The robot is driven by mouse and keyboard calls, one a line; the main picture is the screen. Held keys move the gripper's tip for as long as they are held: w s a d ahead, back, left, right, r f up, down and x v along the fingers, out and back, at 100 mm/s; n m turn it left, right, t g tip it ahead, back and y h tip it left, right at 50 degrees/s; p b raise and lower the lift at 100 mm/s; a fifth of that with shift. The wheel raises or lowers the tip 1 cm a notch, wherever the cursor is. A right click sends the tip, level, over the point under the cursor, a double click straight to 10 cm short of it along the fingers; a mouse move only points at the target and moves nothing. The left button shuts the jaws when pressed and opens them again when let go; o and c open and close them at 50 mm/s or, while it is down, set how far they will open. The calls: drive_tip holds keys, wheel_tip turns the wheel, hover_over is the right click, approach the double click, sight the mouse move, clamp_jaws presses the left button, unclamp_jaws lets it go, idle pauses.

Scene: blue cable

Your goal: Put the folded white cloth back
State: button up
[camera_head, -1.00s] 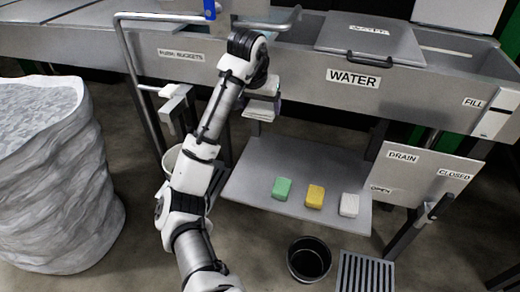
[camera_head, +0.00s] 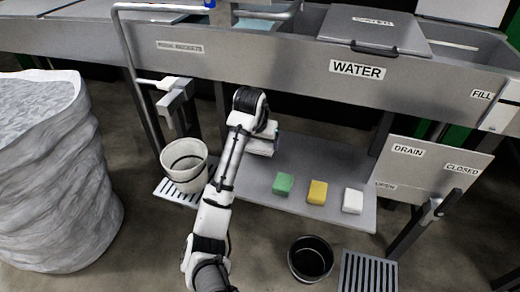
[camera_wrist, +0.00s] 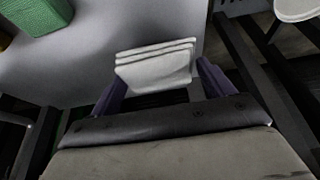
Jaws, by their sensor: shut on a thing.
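The folded white cloth (camera_wrist: 155,66) shows as stacked layers between the two purple fingers of my gripper (camera_wrist: 160,82) in the wrist view. My gripper is shut on it. In the head view my gripper (camera_head: 263,144) is over the left part of the low grey shelf (camera_head: 250,182), and I cannot make out the cloth there. In the wrist view the cloth overlaps the shelf surface (camera_wrist: 100,60) near its edge. I cannot tell its height above the shelf.
A green block (camera_head: 283,184), a yellow block (camera_head: 317,192) and a white block (camera_head: 352,201) lie in a row on the shelf. A white bucket (camera_head: 185,165) stands left, a black bucket (camera_head: 310,260) in front. The sink front (camera_head: 290,62) overhangs behind.

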sight(259, 146)
drive_tip(key=shift+f, duration=1.75)
drive_tip(key=shift+f, duration=0.15)
drive_tip(key=o, duration=0.9)
drive_tip(key=shift+p+v, duration=1.35)
drive_tip(key=shift+v, duration=4.85)
drive_tip(key=shift+w, duration=0.1)
